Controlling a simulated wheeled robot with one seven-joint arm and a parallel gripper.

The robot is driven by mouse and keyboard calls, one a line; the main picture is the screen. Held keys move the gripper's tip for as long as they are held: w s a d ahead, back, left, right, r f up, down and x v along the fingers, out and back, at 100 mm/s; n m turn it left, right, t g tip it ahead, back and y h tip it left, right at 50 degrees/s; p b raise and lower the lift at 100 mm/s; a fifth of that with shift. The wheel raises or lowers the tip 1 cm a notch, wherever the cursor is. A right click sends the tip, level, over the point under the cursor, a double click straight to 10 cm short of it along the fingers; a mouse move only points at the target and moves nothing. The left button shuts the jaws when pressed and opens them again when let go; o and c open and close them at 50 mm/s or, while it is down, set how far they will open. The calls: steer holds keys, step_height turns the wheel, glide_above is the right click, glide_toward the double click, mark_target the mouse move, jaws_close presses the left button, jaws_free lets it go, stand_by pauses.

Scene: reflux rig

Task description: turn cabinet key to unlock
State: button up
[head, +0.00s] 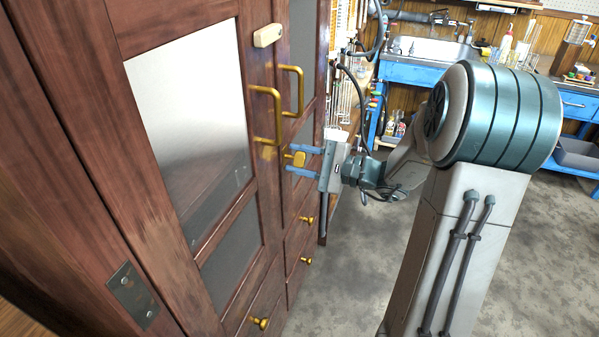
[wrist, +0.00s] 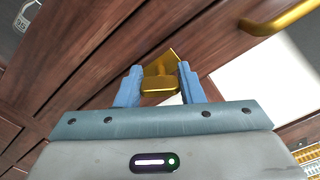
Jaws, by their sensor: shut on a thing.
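The wooden cabinet (head: 85,110) fills the left of the head view, with glass-panelled doors that look closed. A brass key (head: 297,158) sits at the door front, below the brass handles. In the wrist view the brass key (wrist: 159,82) is between the two blue fingers, against the wood. My gripper (head: 302,160) is at the key and shut on it; it also shows in the wrist view (wrist: 158,88). The key's shaft and lock are mostly hidden behind its head.
Two brass handles (head: 270,115) (head: 294,90) stand out just above my gripper. Small brass drawer knobs (head: 306,219) are below it. A blue bench with a sink (head: 420,50) stands at the back. The grey floor (head: 355,265) beside the cabinet is clear.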

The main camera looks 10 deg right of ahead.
steer(key=n+b, duration=0.2)
steer(key=b, duration=0.1)
steer(key=n+b, duration=0.2)
steer(key=b, duration=0.1)
steer(key=shift+f, duration=0.35)
steer(key=n+b, duration=0.2)
steer(key=shift+r+b, duration=0.1)
steer(key=shift+b, duration=0.25)
steer(key=shift+r+n+b, duration=0.1)
steer(key=shift+n+b, duration=0.2)
steer(key=shift+b, duration=0.1)
steer(key=shift+r, duration=0.1)
steer(key=o, duration=1)
steer(key=shift+d, duration=0.1)
steer(key=p+v, duration=0.2)
steer(key=v, duration=1.1)
steer(key=shift+s+d, duration=0.2)
steer(key=shift+d, duration=0.05)
